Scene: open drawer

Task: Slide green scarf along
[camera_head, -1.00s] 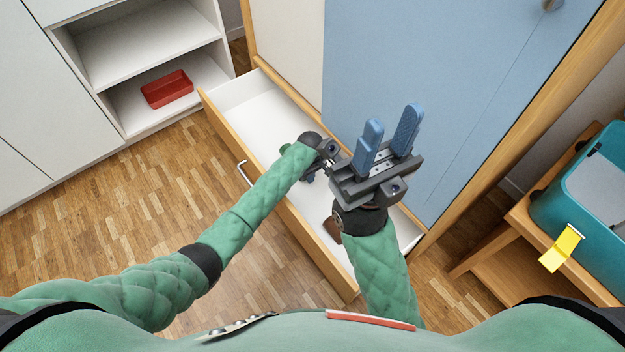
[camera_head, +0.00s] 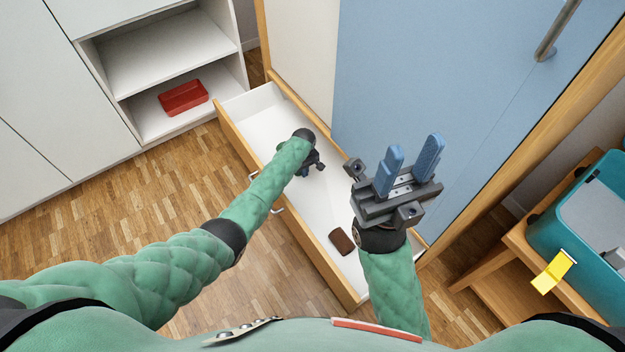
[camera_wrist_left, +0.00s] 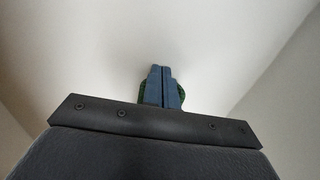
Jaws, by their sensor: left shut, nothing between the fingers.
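The green scarf (camera_wrist_left: 181,96) shows in the left wrist view only as small dark green edges on both sides of my left fingertips; the rest is hidden under them. My left gripper (camera_wrist_left: 162,72) is shut, its blue fingers together, pointing down at the scarf; whether they touch it is unclear. In the head view my left gripper (camera_head: 311,164) is inside the open drawer (camera_head: 238,112), mostly hidden by its own wrist, and I cannot make out the scarf there. My right gripper (camera_head: 412,146) is open and empty, raised above the drawer's right part.
A brown item (camera_head: 341,241) lies in the drawer's near right part. The blue door (camera_head: 440,90) stands behind the drawer. A red tray (camera_head: 184,97) is on the white shelf at left. A teal case (camera_head: 590,215) with a yellow tag (camera_head: 553,272) sits on wood at right.

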